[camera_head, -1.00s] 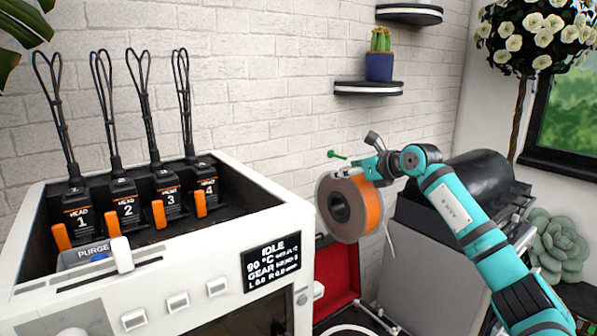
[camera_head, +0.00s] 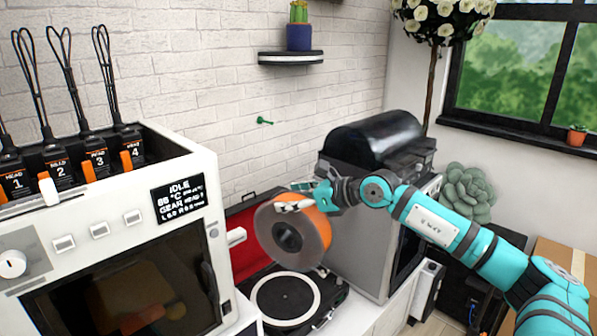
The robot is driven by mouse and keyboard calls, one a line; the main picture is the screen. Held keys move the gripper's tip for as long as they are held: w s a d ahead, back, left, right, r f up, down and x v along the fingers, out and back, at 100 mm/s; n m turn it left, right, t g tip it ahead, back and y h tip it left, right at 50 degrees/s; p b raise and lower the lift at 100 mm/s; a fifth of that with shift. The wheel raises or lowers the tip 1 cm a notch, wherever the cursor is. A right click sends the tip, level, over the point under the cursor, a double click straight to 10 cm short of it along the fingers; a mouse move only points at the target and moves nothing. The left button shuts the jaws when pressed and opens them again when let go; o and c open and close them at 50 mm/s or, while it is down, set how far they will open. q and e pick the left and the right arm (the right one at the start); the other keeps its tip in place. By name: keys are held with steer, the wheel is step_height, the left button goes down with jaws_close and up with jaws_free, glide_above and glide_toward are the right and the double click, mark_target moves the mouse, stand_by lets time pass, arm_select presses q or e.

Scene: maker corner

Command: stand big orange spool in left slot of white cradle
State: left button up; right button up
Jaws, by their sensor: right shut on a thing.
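The big orange spool (camera_head: 321,222), with grey see-through side discs and a dark hub, is in the middle of the head view. My right gripper (camera_head: 297,198) is shut on its upper rim and holds it in the air, hub facing roughly toward me. The spool appears in front of the turntable and partly covers its red lid. The gripper's fingertips are partly hard to make out against the spool. I do not see a white cradle. My left gripper is not in view.
A white machine (camera_head: 95,235) with several tool heads fills the left. A turntable (camera_head: 285,297) with an open red lid (camera_head: 240,225) sits behind the spool. A grey cabinet (camera_head: 358,235) with a black domed top stands to the right. A green peg (camera_head: 264,121) sticks from the brick wall.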

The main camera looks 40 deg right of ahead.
steer(key=s+a+f+n+g+y, duration=0.2)
steer(key=s+a+f+n+y, duration=0.1)
steer(key=s+a+f, duration=0.5)
steer(key=s+a+f+n+g+y, duration=0.2)
steer(key=s+a+f, duration=0.6)
steer(key=s+a, duration=0.4)
steer(key=shift+a+f+n+g+y, duration=0.35)
steer(key=shift+a+n+y, duration=0.35)
steer(key=shift+a, duration=0.35)
steer(key=shift+d+f, duration=0.1)
